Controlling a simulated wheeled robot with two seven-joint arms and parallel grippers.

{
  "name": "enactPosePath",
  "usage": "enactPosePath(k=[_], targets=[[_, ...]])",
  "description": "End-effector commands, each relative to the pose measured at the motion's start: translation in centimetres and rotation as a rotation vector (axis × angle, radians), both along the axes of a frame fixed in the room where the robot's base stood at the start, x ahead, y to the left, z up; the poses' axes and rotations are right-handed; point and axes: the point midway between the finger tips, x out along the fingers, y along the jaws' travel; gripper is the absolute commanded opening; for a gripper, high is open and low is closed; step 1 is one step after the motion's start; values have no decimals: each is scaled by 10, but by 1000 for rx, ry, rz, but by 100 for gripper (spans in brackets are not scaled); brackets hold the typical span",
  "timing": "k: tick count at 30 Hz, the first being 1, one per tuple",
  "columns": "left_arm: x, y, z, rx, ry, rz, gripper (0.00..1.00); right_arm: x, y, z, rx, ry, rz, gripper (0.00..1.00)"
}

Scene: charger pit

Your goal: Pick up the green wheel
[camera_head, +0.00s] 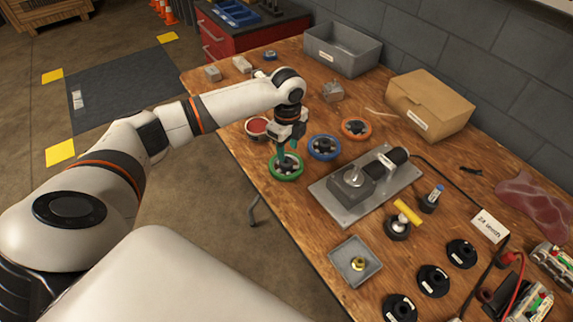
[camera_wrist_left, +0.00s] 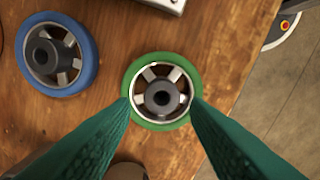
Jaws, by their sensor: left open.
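The green wheel (camera_head: 286,172) lies flat on the wooden table near its left edge in the head view. It has a green rim, metal spokes and a dark hub, and it shows whole in the left wrist view (camera_wrist_left: 160,66). My left gripper (camera_head: 287,147) points down above the green wheel in the head view. In the left wrist view its two green fingers (camera_wrist_left: 160,104) are spread apart at the wheel's near rim, with nothing held between them. I cannot tell the exact height gap. My right gripper is not in view.
A blue wheel (camera_head: 324,147) lies close to the green wheel, with an orange wheel (camera_head: 356,129) beyond it. A metal plate with a motor (camera_head: 330,205) lies to the right. The table edge is close.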

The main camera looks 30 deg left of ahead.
Motion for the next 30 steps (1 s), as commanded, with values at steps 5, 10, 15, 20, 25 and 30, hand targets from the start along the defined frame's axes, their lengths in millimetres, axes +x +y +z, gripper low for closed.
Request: enactPosePath(k=[5, 10, 15, 20, 25, 30], targets=[[-3, 3, -27, 1, 5, 1, 42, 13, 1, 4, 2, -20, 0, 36], [-2, 3, -46, 1, 2, 0, 42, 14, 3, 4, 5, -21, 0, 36], [-2, 3, -49, 1, 1, -1, 42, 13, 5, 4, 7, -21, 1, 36], [-2, 3, -48, 1, 1, -1, 33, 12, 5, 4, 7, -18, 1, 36], [-2, 3, -48, 1, 1, 0, 5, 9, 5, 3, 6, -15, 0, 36], [-2, 3, -47, 1, 0, 0, 3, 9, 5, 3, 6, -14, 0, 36]])
